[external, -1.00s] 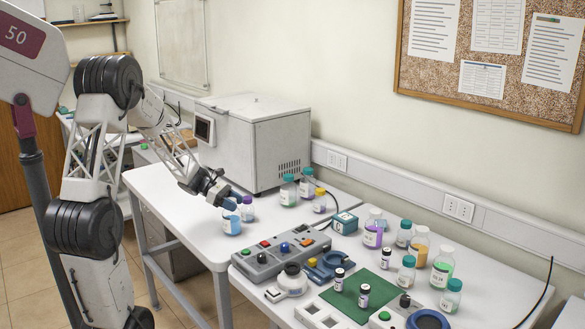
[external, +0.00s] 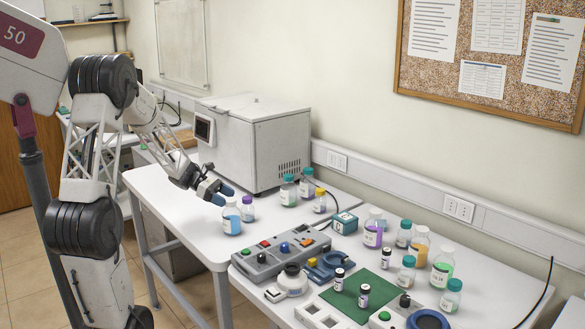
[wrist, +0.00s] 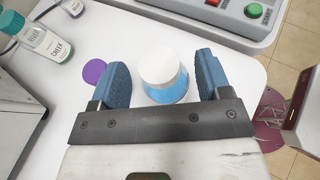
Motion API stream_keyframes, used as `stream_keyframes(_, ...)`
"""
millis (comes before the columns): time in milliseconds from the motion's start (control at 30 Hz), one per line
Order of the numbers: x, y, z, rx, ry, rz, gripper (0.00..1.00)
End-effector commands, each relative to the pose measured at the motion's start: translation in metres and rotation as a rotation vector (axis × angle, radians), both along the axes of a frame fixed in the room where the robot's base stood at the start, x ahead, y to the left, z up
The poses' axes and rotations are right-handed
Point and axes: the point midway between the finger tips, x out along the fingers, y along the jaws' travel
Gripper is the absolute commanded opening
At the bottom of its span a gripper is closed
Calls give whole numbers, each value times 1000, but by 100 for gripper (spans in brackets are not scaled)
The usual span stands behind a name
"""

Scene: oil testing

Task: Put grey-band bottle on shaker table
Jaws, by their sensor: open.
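My gripper (external: 216,192) is open and empty, just above and left of a blue-liquid bottle (external: 231,222) on the left table. In the wrist view, this bottle (wrist: 168,93) with its whitish cap shows between the two blue fingers of my gripper (wrist: 162,78), with gaps on both sides. I cannot make out a grey band on any bottle. A dark green flat pad (external: 373,286) with small vials on it lies on the right table; I cannot tell whether it is the shaker table.
A purple-capped bottle (external: 247,209) stands close right of the blue-liquid bottle. Teal-capped bottles (external: 288,190) stand by the large grey box machine (external: 252,140). A grey button panel (external: 280,252) lies in front. Several bottles crowd the right table. The left table's left part is clear.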

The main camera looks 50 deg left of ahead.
Motion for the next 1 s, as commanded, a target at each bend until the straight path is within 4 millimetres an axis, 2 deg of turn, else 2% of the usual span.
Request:
stream_keyframes(133,-9,14,7,1,-1,1,71)
stream_keyframes(367,-16,25,13,2,-2,1,71)
stream_keyframes(1000,-17,26,14,1,-1,1,71)
